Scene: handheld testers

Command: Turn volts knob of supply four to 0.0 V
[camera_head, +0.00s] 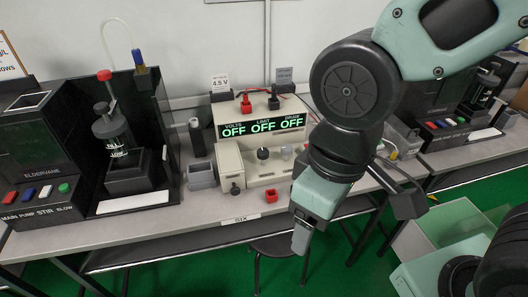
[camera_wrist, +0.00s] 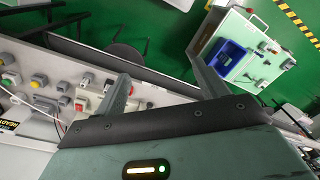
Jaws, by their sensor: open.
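My gripper (camera_head: 303,232) hangs low in front of the bench edge in the head view. In the wrist view its two fingers (camera_wrist: 163,88) are spread apart with nothing between them. I cannot identify a supply marked four or its volts knob in either view. The nearest unit is a cream tester (camera_head: 226,160) at the place labelled SIX. Its display (camera_head: 262,126) reads VOLTS OFF, LBAT OFF and DRAW OFF. It has a black knob (camera_head: 262,154) and a grey knob (camera_head: 287,152). My arm hides part of the bench to its right.
A black pump and stir station (camera_head: 40,150) stands at the left. Another dark station (camera_head: 445,105) is at the right. A stool (camera_head: 277,245) is below. The wrist view shows a pale cart with a blue bin (camera_wrist: 230,58).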

